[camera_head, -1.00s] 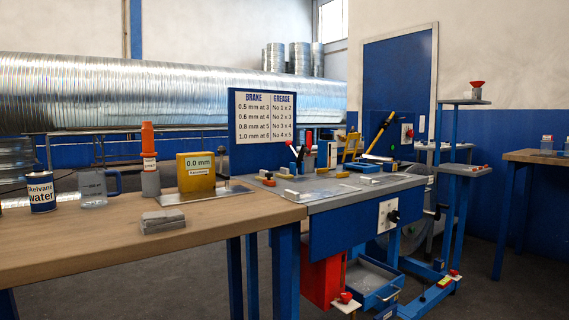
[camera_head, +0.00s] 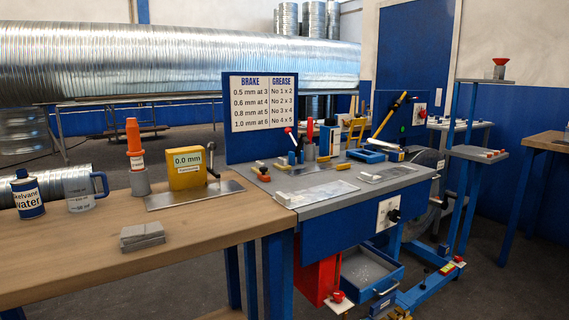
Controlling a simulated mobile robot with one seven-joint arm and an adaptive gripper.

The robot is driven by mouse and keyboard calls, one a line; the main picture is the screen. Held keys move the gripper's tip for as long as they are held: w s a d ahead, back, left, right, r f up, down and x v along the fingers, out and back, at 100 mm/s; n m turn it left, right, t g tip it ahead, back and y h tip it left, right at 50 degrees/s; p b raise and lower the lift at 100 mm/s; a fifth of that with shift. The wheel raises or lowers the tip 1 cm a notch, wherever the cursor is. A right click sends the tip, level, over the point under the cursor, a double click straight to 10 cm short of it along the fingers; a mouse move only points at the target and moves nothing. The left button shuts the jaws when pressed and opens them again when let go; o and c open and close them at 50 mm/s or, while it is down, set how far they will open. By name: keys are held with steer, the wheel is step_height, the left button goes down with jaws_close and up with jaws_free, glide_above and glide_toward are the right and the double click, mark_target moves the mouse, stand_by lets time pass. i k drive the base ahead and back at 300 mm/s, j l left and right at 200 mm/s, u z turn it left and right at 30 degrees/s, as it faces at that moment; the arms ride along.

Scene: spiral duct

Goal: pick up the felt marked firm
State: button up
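No felt with a readable "firm" mark shows in the head view. A small stack of grey flat pieces (camera_head: 142,237) lies near the front of the wooden bench (camera_head: 90,262); I cannot tell whether it is felt, and I read no label on it. Small pale and yellow pieces (camera_head: 312,191) lie on metal plates on the grey-topped bench, too small to read. My gripper is not in view.
On the wooden bench stand a water bottle (camera_head: 28,195), a jug (camera_head: 80,190), an orange-topped tube (camera_head: 134,145) and a yellow gauge (camera_head: 185,174). A blue sign board (camera_head: 263,147) rises behind. An open blue drawer (camera_head: 377,283) juts out below the grey-topped bench.

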mark_target(282, 165)
steer(key=i+l, duration=0.2)
steer(key=l, duration=0.15)
steer(key=i+l+u, duration=0.15)
steer(key=i+l, duration=0.3)
steer(key=l, duration=0.25)
steer(key=i+l+u, duration=0.15)
steer(key=l, duration=0.2)
steer(key=i+l, duration=0.25)
steer(key=l, duration=0.15)
steer(key=i+l+u, duration=0.15)
steer(key=l, duration=0.25)
steer(key=i+l, duration=0.2)
steer(key=i, duration=0.15)
steer(key=i+l+u, duration=0.1)
steer(key=i+l, duration=0.15)
steer(key=i, duration=0.1)
